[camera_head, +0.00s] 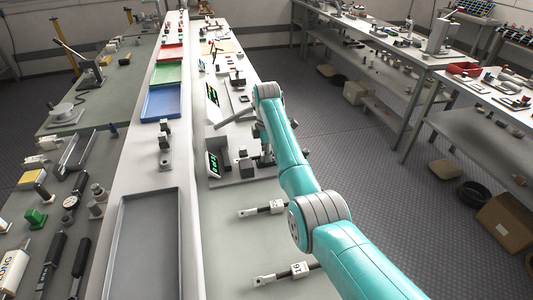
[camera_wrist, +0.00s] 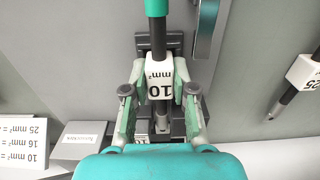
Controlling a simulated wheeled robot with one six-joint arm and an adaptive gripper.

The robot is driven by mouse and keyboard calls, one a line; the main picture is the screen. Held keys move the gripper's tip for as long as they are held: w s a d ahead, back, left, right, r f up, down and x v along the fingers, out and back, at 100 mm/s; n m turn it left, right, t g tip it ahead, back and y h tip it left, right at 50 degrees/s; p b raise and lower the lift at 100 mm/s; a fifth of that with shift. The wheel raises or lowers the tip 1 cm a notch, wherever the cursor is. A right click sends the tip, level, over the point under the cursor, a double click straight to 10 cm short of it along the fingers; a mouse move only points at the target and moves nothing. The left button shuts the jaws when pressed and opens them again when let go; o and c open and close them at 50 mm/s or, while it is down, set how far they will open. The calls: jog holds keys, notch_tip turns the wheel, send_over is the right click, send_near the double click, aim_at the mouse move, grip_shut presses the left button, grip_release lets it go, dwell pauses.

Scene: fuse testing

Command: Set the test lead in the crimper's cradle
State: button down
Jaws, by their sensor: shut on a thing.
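In the wrist view, the test lead (camera_wrist: 158,80) has a white tag reading 10 mm², with a black and teal length above it. My gripper (camera_wrist: 158,97) is shut on it, with one finger on each side of the tag. A dark block (camera_wrist: 174,42) shows behind the lead and dark parts lie below it. I take these as parts of the crimper, but cannot tell whether the lead touches the cradle. In the head view, my gripper and the held lead are mostly hidden by my arm, beside the grey bench equipment (camera_head: 232,172).
A lead tagged 25 (camera_wrist: 303,72) lies to the right in the wrist view. The head view shows two loose leads (camera_head: 262,208) (camera_head: 283,273) on the bench. A size placard (camera_wrist: 22,140) is at lower left.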

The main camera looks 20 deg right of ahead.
jog(key=shift+f, duration=0.15)
jog(key=c, duration=0.8)
grip_release()
jog(key=shift+c, duration=0.2)
jog(key=shift+r, duration=3.75)
